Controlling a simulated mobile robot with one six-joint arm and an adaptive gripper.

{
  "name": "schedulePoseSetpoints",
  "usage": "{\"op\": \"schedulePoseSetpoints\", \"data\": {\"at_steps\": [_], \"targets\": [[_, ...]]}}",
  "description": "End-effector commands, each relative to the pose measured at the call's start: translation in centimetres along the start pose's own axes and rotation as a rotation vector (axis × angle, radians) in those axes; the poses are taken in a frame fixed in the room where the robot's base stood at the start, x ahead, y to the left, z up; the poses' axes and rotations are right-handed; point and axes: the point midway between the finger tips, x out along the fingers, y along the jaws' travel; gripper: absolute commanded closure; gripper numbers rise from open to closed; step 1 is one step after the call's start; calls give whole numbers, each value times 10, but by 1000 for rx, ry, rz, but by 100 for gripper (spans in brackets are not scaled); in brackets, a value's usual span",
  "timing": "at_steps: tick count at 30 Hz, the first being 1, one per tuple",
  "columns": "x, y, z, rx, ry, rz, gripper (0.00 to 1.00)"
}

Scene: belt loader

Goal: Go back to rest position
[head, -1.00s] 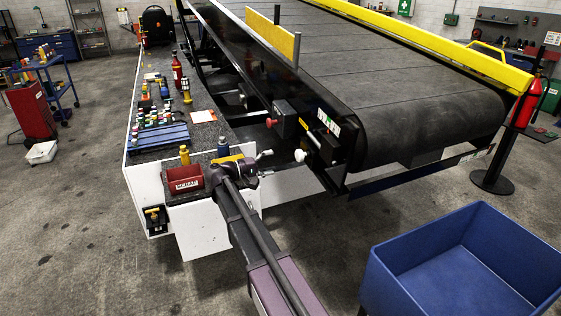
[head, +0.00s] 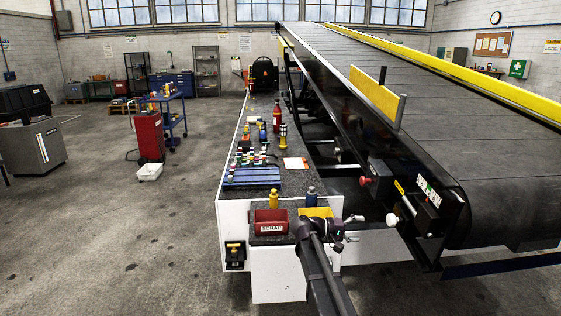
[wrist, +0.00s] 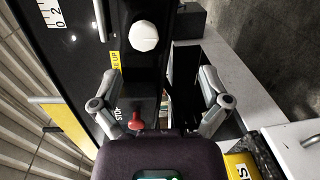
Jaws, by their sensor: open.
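My gripper (head: 352,228) is at the front end of the bench, beside the belt loader's control panel. In the wrist view its two grey fingers (wrist: 160,80) are spread apart with nothing between them. The belt loader (head: 400,105) is dark with yellow rails. Its white knob (head: 392,219) is to the right of my gripper in the head view. In the wrist view the white knob (wrist: 144,37) lies beyond the fingertips, and a red button (wrist: 136,121) shows near the left finger. I see no contact with either control.
The bench (head: 233,206) carries a red scrap bin (head: 270,222), yellow and blue bottles, a blue tray (head: 252,177) with small items, and a red bottle (head: 277,118). A red cabinet (head: 149,136) and blue cart stand left. The floor at left front is open.

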Motion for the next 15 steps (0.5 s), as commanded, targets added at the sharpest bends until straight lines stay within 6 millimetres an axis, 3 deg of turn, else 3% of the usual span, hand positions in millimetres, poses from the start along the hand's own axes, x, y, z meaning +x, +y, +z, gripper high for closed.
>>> {"op": "schedulePoseSetpoints", "data": {"at_steps": [7, 15], "targets": [[8, -29, 48, -12, -5, -252, 4], [-2, -68, 102, -16, -12, -581, 4]]}}
